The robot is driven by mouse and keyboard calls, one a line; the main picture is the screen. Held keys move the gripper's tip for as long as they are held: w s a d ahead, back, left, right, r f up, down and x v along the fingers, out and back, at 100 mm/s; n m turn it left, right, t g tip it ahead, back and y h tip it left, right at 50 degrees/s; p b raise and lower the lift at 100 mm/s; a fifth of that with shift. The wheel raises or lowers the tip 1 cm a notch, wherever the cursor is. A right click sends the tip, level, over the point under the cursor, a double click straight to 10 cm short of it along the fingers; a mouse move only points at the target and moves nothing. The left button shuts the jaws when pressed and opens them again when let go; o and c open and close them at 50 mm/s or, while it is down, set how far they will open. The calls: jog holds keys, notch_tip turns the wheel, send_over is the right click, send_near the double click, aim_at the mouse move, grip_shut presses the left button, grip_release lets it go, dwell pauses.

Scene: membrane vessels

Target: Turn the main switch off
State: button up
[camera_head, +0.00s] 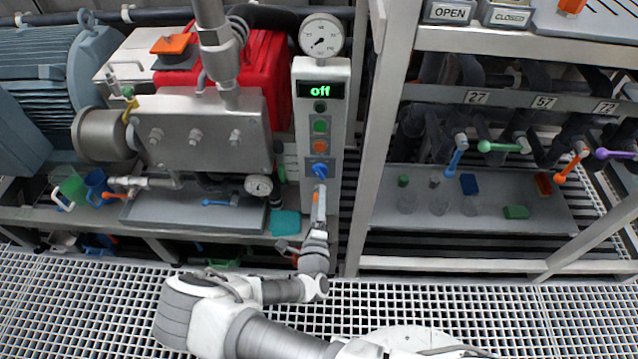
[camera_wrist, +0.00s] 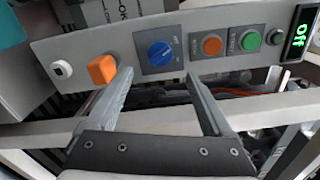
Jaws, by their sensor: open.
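The narrow grey control box (camera_head: 301,160) stands upright beside the red machine. Its display (camera_head: 320,90) reads "off" in green. The blue rotary switch (camera_head: 320,170) is low on its front; in the wrist view the blue switch (camera_wrist: 160,54) sits on a dark square plate. Its small markings are too blurred to read. My gripper (camera_head: 320,190) is in front of the box, just below the blue switch. In the wrist view my gripper (camera_wrist: 158,78) has its fingers apart with nothing between them, the switch lying just beyond the fingertips. No contact with it shows.
Green (camera_head: 320,126) and orange (camera_head: 320,146) buttons sit above the switch. An orange block-shaped control (camera_wrist: 102,69) and a white button (camera_wrist: 61,69) are on the same panel, near my left finger. A pressure gauge (camera_head: 321,36) tops the box. A frame post (camera_head: 371,140) rises close right.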

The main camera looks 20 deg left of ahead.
jog(key=v, duration=0.8)
jog(key=shift+s+p, duration=0.3)
jog(key=w+d+r+m+g+h+p, duration=0.1)
jog(key=w+d+r+m+g+h, duration=0.15)
jog(key=d+r+m+h, duration=0.65)
jog(key=w+d+r+m+g+h+p, duration=0.2)
jog(key=d+r+m+g+h, duration=0.35)
jog(key=r+m, duration=0.7)
jog(key=s+d+r+m+g+y+p, duration=0.15)
jog(key=s+d+r+m+g, duration=0.25)
jog(key=d+r+m, duration=0.45)
jog(key=s+d+r+m+g+y+p, duration=0.1)
jog(key=s+d+r+m+g+y, duration=0.35)
jog(key=m, duration=0.75)
jog(key=s+r+m+t+y+p, duration=0.1)
jog(key=s+r+m+t+y, duration=0.1)
jog(key=r+m, duration=0.4)
jog(key=s+r+m+t+y+p, duration=0.1)
jog(key=s+r+m, duration=0.3)
jog(key=r, duration=0.5)
jog(key=shift+r+m+t+y+p, duration=0.4)
jog(key=shift+m+t+y, duration=0.15)
jog(key=shift+m+t, duration=0.35)
jog(key=shift+s+f, duration=0.1)
